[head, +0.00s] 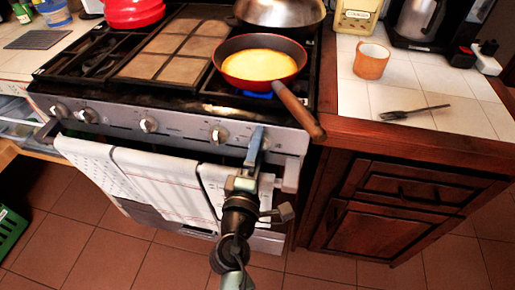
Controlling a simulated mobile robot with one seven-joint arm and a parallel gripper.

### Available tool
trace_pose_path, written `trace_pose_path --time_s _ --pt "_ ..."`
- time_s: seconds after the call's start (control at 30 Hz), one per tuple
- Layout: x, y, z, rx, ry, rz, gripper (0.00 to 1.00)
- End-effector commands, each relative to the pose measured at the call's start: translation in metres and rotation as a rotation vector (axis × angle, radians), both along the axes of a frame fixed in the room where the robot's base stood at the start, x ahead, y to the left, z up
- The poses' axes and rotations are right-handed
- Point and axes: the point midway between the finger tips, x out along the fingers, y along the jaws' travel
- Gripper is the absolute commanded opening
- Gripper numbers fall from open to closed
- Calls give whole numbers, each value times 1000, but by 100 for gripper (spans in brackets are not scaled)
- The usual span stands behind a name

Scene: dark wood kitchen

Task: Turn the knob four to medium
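The stove's front panel (180,131) carries several silver knobs in a row. Visible ones are two close together at the left (57,110), one near the middle (148,125) and one right of it (217,134). No label shows which is knob four. My gripper (256,137) is in front of the panel's right part, just right of the right-hand visible knob. Its blue-grey fingers point up at the panel and overlap in this view, so their opening is unclear. They hide the panel behind them. I cannot tell whether they touch a knob. A blue flame (258,95) shows under the frying pan.
The red frying pan (262,85) holds something yellow, and its wooden handle (300,112) sticks out past the front edge near my gripper. Towels (160,180) hang below the panel.

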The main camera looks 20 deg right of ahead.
Motion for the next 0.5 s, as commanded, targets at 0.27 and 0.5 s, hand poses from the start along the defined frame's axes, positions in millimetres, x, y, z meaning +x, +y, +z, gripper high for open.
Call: trace_pose_path --time_s 0.27,0.5 --pt "-8 6 0 -1 1 1 88" --pt "-45 31 -1 0 2 3 88"
